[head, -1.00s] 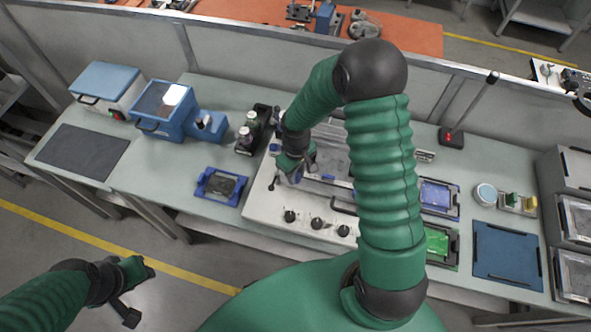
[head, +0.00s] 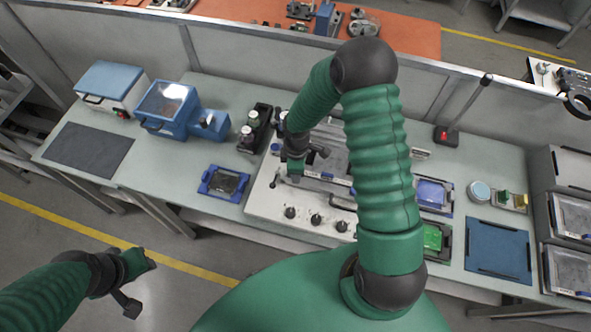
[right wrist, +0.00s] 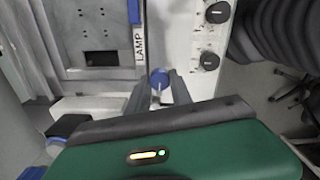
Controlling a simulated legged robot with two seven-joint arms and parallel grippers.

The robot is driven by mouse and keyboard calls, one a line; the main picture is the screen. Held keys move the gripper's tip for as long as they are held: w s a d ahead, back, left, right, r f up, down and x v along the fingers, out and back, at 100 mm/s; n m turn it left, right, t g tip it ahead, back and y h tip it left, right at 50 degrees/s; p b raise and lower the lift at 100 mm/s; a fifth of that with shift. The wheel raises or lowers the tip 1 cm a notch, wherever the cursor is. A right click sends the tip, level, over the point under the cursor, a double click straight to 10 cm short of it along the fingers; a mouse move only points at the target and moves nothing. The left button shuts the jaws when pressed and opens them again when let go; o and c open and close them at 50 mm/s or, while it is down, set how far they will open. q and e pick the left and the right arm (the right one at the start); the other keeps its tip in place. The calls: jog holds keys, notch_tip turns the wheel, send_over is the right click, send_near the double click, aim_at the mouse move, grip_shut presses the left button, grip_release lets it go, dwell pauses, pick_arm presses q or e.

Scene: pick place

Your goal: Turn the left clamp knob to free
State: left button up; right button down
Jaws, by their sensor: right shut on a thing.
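The left clamp knob (right wrist: 159,80) is a small round blue knob at the lower left corner of the grey clamp frame (right wrist: 92,28), beside a label ending in "LAMP". My right gripper (right wrist: 158,95) has its two dark fingers on either side of this knob and is shut on it. In the head view my right gripper (head: 294,176) reaches down to the left end of the white machine (head: 268,200), and the knob is hidden there. My left gripper (head: 138,285) hangs over the floor at lower left, away from the bench; its fingers are unclear.
Several black dials, one of them (head: 290,212), line the machine's front panel. A blue fixture (head: 223,182) lies left of the machine, and a black holder with bottles (head: 254,128) stands behind it. Blue and green trays lie to the right. A second blue part (right wrist: 133,12) sits on the clamp frame.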

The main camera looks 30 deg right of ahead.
jog(key=shift+d, duration=0.15)
dwell(0.4)
jog(key=c, duration=1.3)
grip_release()
jog(key=shift+o, duration=0.8)
jog(key=shift+d, duration=0.1)
jog(key=shift+r, duration=0.25)
notch_tip(320, 180, up, 16)
jog(key=shift+b, duration=0.4)
jog(key=shift+r, duration=0.1)
